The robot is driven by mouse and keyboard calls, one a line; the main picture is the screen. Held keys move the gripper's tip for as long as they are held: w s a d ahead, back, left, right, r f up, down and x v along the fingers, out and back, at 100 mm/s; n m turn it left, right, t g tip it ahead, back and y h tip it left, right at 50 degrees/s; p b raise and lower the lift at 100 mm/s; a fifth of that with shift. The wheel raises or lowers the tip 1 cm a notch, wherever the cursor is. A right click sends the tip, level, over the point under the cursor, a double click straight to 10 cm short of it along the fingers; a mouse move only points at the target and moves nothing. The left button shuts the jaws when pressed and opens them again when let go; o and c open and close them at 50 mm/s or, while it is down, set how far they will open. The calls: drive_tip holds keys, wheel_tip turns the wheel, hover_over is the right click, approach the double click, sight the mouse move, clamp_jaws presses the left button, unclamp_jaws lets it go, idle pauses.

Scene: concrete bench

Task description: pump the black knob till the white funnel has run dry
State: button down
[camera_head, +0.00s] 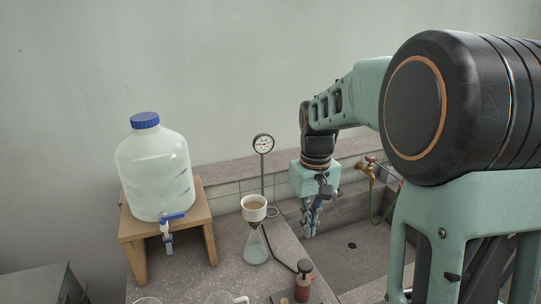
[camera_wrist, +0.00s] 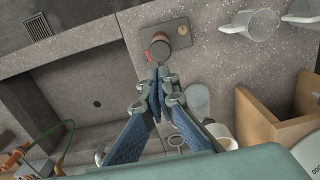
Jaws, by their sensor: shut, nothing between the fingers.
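The black knob (camera_head: 305,266) tops a small red-bodied hand pump (camera_head: 303,288) at the front of the bench. In the wrist view the knob (camera_wrist: 159,48) shows from above, just beyond my fingertips. The white funnel (camera_head: 254,207) sits on a clear conical flask (camera_head: 256,246). Its inside looks tan; I cannot tell how much liquid it holds. My gripper (camera_head: 309,232) is shut and empty, pointing down, above and behind the pump. In the wrist view the closed fingertips (camera_wrist: 158,72) appear close to the knob, but I see no contact.
A dark hose links flask and pump. A pressure gauge (camera_head: 263,143) stands behind the funnel. A large bottle (camera_head: 155,172) with a blue tap (camera_head: 172,217) rests on a wooden stand (camera_head: 136,232) at left. Clear jugs (camera_wrist: 251,23) stand near the front. A sink (camera_head: 345,237) lies right.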

sight(306, 266)
idle(0.3)
drive_tip(key=r+m, duration=0.1)
drive_tip(key=m, duration=0.5)
drive_tip(key=r+m, duration=0.1)
drive_tip(key=m, duration=0.5)
drive_tip(key=s+r+m, duration=0.1)
drive_tip(key=r+m, duration=0.1)
drive_tip(key=m, duration=0.4)
drive_tip(key=shift+s, duration=0.1)
wheel_tip(306, 266, down, 14)
drive_tip(key=shift+p, duration=0.3)
